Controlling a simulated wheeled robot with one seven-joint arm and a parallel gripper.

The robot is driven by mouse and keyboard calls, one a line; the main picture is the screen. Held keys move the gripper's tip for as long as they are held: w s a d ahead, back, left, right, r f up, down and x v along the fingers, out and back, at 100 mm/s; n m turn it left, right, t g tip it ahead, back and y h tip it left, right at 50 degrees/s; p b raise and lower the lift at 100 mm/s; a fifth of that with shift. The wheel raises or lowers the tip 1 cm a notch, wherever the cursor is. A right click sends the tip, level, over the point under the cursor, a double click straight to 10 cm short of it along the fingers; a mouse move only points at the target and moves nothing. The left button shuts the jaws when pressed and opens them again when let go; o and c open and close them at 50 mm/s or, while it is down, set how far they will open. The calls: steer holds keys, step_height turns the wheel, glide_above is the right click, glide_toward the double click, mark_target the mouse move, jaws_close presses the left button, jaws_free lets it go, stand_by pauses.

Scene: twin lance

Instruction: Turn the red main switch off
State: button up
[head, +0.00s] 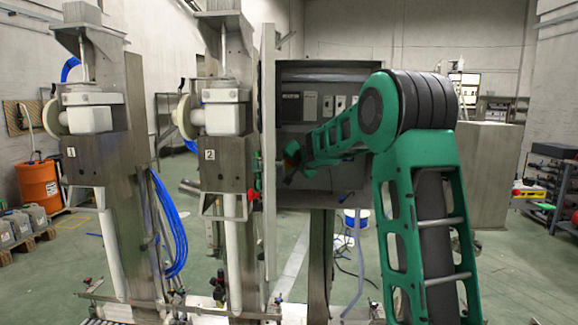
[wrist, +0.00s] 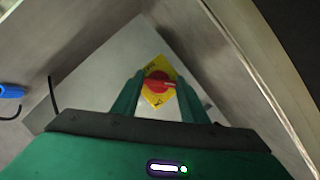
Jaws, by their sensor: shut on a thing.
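The red main switch (wrist: 159,80) is a round red knob on a yellow plate (wrist: 155,100), seen in the middle of the wrist view. A pale mark on the knob points to the right in that view. My gripper (wrist: 158,88) has its two green fingers on either side of the knob, shut on it. In the head view my gripper (head: 293,162) reaches into the open grey cabinet (head: 345,195) at its left side. There the knob is mostly hidden by the gripper.
The cabinet door (head: 268,150) stands open at the left, close to my gripper. Breakers (head: 310,105) line the cabinet's upper part. Two numbered machine columns (head: 225,160) stand left of it. Blue hoses (head: 175,230) hang between the columns. A blue-ended cable (wrist: 10,91) shows in the wrist view.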

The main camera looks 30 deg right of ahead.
steer(key=shift+w+a+f+n, duration=0.1)
steer(key=shift+a+f+n, duration=0.1)
steer(key=shift+a+n, duration=0.1)
stand_by(0.4)
steer(key=o, duration=1)
steer(key=shift+o, duration=0.4)
steer(key=shift+d, duration=0.1)
steer(key=shift+r, duration=0.1)
steer(key=v, duration=1)
steer(key=shift+s+r, duration=0.2)
steer(key=shift+s, duration=0.05)
